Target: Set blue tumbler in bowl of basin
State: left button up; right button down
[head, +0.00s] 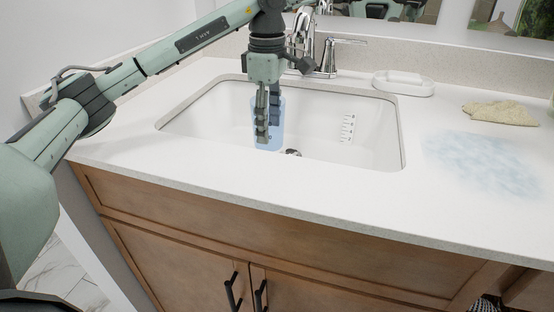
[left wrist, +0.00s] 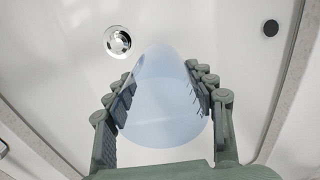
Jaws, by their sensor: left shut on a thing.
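The blue tumbler (head: 271,139) is pale, see-through and upright, inside the white bowl of the basin (head: 325,147). My left gripper (head: 262,120) points down from above and is shut on the tumbler. In the left wrist view the tumbler (left wrist: 160,105) sits between the two fingers of my left gripper (left wrist: 165,92), with the bowl's white floor (left wrist: 200,30) behind it. I cannot tell whether the tumbler's base touches the bowl floor. My right gripper is not in view.
A chrome faucet (head: 305,45) stands behind the basin. A soap dish (head: 403,84) and a folded tan cloth (head: 500,113) lie on the counter to the right, near a bluish wet-looking patch (head: 485,163). The drain (left wrist: 118,41) is beside the tumbler. The bowl's right part is mostly clear.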

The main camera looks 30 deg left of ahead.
pick_arm(q)
jog(key=shift+f, duration=3.75)
jog(key=o, duration=1.2)
jog(key=shift+c, duration=0.2)
jog(key=shift+r, duration=0.1)
notch_tip(320, 180, up, 12)
jog(key=shift+r, duration=0.1)
